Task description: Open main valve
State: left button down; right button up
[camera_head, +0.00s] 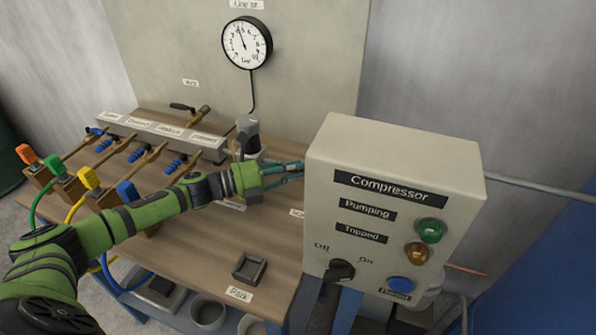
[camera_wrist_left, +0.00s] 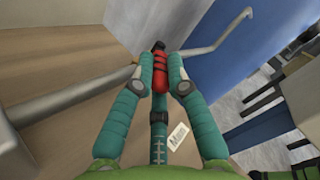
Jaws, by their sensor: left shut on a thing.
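My left gripper (camera_head: 283,176) reaches in from the left, over the wooden bench and beside the left face of the compressor box. Its teal fingers show in the left wrist view (camera_wrist_left: 160,80), shut on a red handle (camera_wrist_left: 160,70) with a black end. I take this handle for the main valve lever. My right gripper is not in view.
The compressor box (camera_head: 395,160) stands close right of the gripper. A grey-black cylindrical fitting (camera_head: 248,135) stands just behind my arm. A gauge (camera_head: 247,43) hangs on the back panel. Coloured hose connectors (camera_head: 89,177) line the bench's left. The front of the bench (camera_head: 205,255) is mostly clear.

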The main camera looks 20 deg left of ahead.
pick_arm(q)
jog(key=shift+r, duration=0.1)
jog(key=c, duration=1.2)
grip_release()
jog(key=shift+r, duration=0.1)
notch_tip(320, 180, up, 10)
jog(key=shift+f, duration=0.1)
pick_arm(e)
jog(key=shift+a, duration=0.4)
